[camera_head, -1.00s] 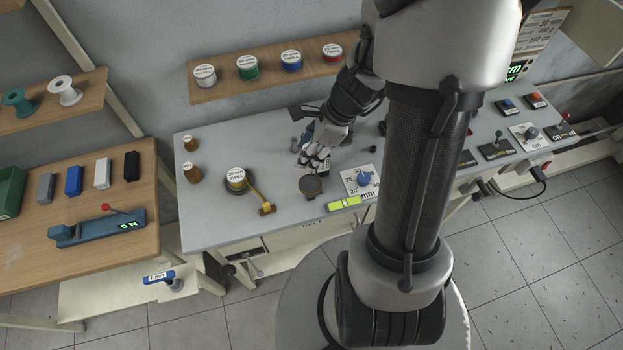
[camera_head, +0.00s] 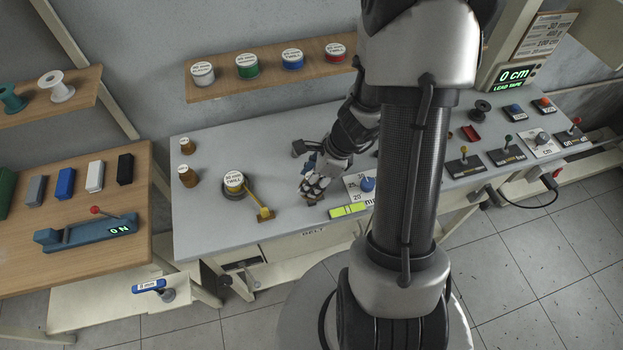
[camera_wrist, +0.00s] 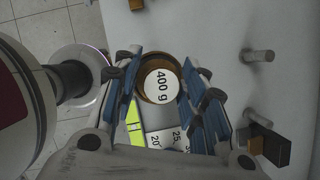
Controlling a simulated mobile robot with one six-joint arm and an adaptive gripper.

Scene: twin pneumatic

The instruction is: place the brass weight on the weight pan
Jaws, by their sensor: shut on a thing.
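In the head view my gripper (camera_head: 313,188) is low over the front part of the grey bench, left of the dial card. The fingers cover the weight there. The dark round pan seen earlier at this spot is hidden behind my gripper and the weight. I cannot tell whether the weight touches it.
A yellow-green level (camera_head: 348,210) and a dial card (camera_head: 354,184) lie close right of my gripper. A yellow lever (camera_head: 264,213) and a labelled spool (camera_head: 234,181) are to its left. Two small brown weights (camera_head: 188,176) stand at the bench's left end.

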